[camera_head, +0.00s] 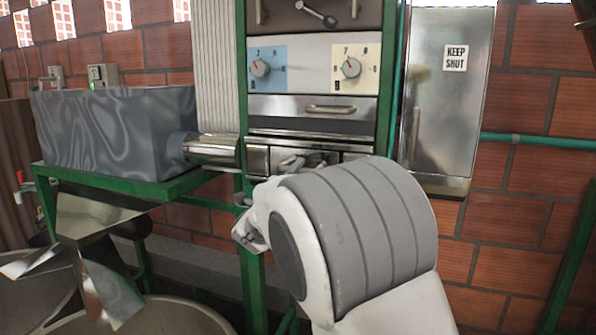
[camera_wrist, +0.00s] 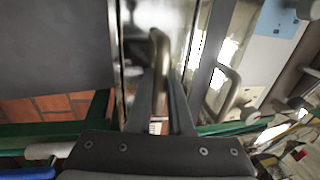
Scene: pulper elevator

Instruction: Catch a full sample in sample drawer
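A steel front with a bar handle (camera_head: 330,107) lies below two dials in the head view. Below it is a second steel front (camera_head: 258,160), largely hidden by my arm. No label shows which is the sample drawer. In the wrist view, my gripper (camera_wrist: 162,85) has a finger on either side of a curved metal handle (camera_wrist: 158,50), seemingly the lower one. I cannot tell whether the fingers press on it. The upper handle also shows in the wrist view (camera_wrist: 230,90), to the right of the fingers. In the head view my gripper is mostly hidden behind my wrist.
A blue dial plate (camera_head: 267,70) and a cream dial plate (camera_head: 355,69) sit above. A steel cabinet marked KEEP SHUT (camera_head: 437,120) stands right. A grey tank (camera_head: 115,130) on a green frame, a metal chute (camera_head: 90,215) and round vats (camera_head: 150,315) are at left.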

